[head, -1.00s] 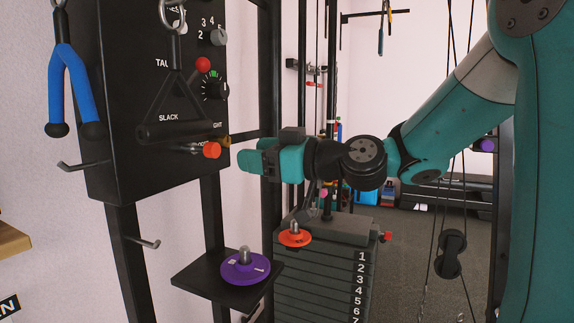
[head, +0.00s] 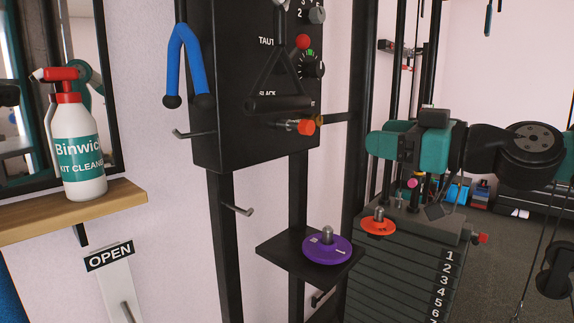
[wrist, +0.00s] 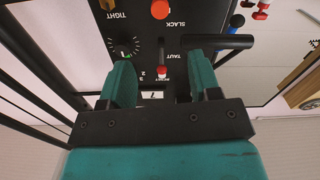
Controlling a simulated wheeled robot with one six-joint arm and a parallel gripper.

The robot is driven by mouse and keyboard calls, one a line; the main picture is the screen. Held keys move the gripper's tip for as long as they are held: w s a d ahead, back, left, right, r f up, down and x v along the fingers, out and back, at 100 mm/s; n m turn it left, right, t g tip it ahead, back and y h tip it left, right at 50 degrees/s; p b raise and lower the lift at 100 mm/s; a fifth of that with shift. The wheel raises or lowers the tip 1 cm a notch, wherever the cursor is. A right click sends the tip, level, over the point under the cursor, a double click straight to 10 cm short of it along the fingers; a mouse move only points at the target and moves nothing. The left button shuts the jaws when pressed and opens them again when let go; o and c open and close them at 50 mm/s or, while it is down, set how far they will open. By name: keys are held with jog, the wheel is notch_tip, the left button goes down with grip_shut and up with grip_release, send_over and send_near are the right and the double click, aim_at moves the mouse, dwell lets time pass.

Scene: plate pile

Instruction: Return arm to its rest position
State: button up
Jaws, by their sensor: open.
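My gripper (head: 383,142) is at the right of the head view, level with the lower part of the black control panel and apart from it. In the wrist view its two teal fingers (wrist: 160,82) are spread with nothing between them. The black panel (head: 235,100) carries a dial, a red ball knob and an orange knob (head: 305,127). In the wrist view the panel appears upside down beyond the fingers. My teal and black arm reaches in from the right edge of the head view.
A purple plate (head: 326,250) sits on a black shelf (head: 290,262); an orange plate (head: 378,226) lies on the numbered weight stack (head: 405,275). A blue-and-black handle (head: 186,65) hangs by the panel. A spray bottle (head: 78,150) stands on a wooden shelf (head: 75,212) at left.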

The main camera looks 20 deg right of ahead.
jog(key=s+a+f+g+h, duration=0.1)
jog(key=s+a+f+g, duration=0.7)
jog(key=a+f+g, duration=0.4)
jog(key=s+a+f+m+g+h, duration=0.1)
jog(key=s+f+g+h, duration=0.35)
jog(key=s, duration=0.65)
notch_tip(320, 180, up, 23)
jog(key=t+p, duration=0.1)
jog(key=p, duration=2.3)
jog(key=shift+m+t+h, duration=0.3)
jog(key=shift+t+h, duration=0.05)
jog(key=shift+d+f, duration=0.1)
